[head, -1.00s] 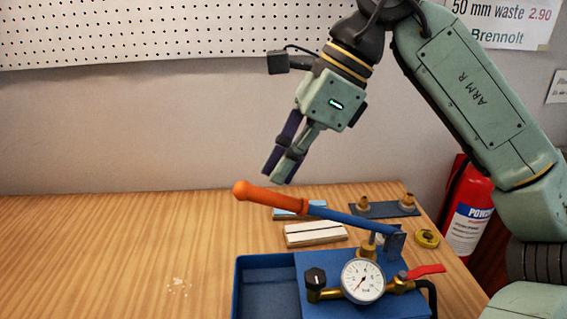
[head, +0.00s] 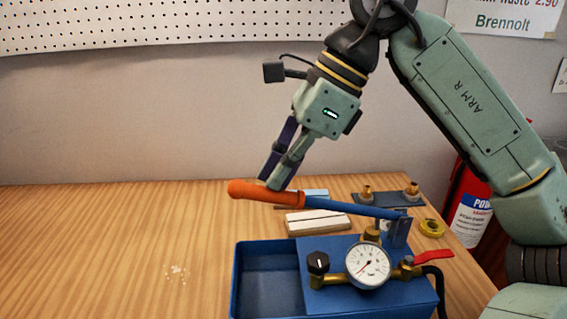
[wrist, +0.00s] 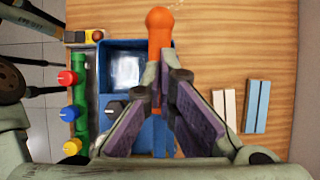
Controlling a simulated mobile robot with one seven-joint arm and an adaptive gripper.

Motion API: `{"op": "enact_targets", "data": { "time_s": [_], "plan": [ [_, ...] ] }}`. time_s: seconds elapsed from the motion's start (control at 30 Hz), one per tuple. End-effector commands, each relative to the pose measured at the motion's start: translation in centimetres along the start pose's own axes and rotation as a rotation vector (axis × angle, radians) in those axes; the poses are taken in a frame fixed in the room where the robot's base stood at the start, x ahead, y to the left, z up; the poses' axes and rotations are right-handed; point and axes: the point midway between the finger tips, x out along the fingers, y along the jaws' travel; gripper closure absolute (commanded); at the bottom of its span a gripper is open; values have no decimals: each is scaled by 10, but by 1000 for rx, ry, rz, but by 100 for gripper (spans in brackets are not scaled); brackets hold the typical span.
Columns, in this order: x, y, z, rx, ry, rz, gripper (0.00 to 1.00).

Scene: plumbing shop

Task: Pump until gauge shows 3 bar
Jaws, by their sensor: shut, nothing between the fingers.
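The blue test pump (head: 325,296) stands at the front of the bench with an open water trough. Its lever has an orange grip (head: 265,194) and a blue bar (head: 352,214), sloping gently up to the left. The round white gauge (head: 380,257) faces me; its needle points to the lower left, and its numbers are too small to read. My gripper (head: 273,182) is shut and empty, its fingertips at the top of the orange grip, seemingly touching it. In the wrist view, the fingers (wrist: 160,78) lie over the orange grip (wrist: 158,25).
A red valve lever (head: 433,257) and a black knob (head: 318,262) flank the gauge. Pale blocks (head: 318,223), a yellow tape roll (head: 431,228) and brass fittings (head: 412,189) lie behind. A fire extinguisher (head: 470,210) stands at right. The bench's left side is mostly clear.

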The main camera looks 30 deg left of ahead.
Motion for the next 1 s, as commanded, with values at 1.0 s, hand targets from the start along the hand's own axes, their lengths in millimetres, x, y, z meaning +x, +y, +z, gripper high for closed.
{"op": "enact_targets", "data": {
  "time_s": [1.0],
  "plan": [
    [43,-2,-28,8,-5,0,100]
  ]
}}
